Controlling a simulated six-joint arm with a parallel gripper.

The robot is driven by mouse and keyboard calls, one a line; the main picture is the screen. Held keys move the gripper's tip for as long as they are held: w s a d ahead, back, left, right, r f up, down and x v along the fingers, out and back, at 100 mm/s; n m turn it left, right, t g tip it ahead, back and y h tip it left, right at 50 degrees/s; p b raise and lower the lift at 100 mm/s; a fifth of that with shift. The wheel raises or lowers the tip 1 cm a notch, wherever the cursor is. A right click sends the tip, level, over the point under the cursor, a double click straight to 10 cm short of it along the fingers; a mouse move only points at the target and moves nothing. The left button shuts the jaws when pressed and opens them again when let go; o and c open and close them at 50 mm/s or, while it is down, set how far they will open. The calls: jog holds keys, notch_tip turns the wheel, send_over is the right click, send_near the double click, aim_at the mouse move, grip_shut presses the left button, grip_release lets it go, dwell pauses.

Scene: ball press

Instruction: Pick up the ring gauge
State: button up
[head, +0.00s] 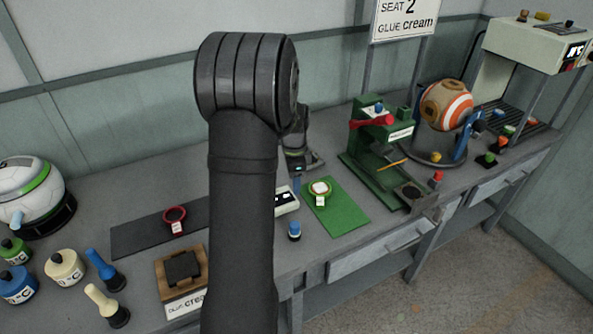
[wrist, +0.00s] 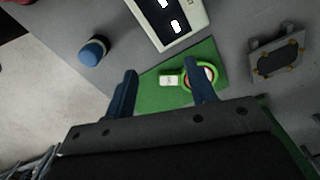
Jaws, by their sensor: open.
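A green-rimmed ring gauge (wrist: 215,80) with a white tag (wrist: 171,80) lies on a green mat (wrist: 152,98). In the head view the ring (head: 312,187) looks yellow-green, with a pale middle, on the same mat (head: 341,212). My gripper (wrist: 162,82) is open and empty. In the wrist view its right finger overlaps the left part of the ring, and the tag appears between the fingers. Contact cannot be told. In the head view my gripper (head: 296,184) is partly hidden behind my arm, just left of the ring. A red ring with a tag (head: 175,214) lies on a dark mat (head: 135,237).
A white device with a display (wrist: 180,22) stands beside the mat, with a blue-capped item (wrist: 93,51) near it. A green press (head: 362,150) stands right of the mat. Bottles (head: 64,267) and a wooden block (head: 181,268) sit at the left.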

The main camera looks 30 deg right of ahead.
jog(key=n+t+h, duration=0.2)
jog(key=n+t, duration=0.2)
jog(key=n, duration=1.1)
send_near(320, 198)
jog(key=x, duration=0.3)
jog(key=shift+s+a+f, duration=0.1)
jog(key=shift+s+f, duration=0.05)
jog(key=shift+s, duration=0.15)
jog(key=shift+w+x, duration=0.1)
jog(key=shift+x, duration=1.2)
jog(key=shift+w+x, duration=0.15)
jog(key=shift+x, duration=1.15)
grip_shut()
jog(key=shift+r, duration=0.25)
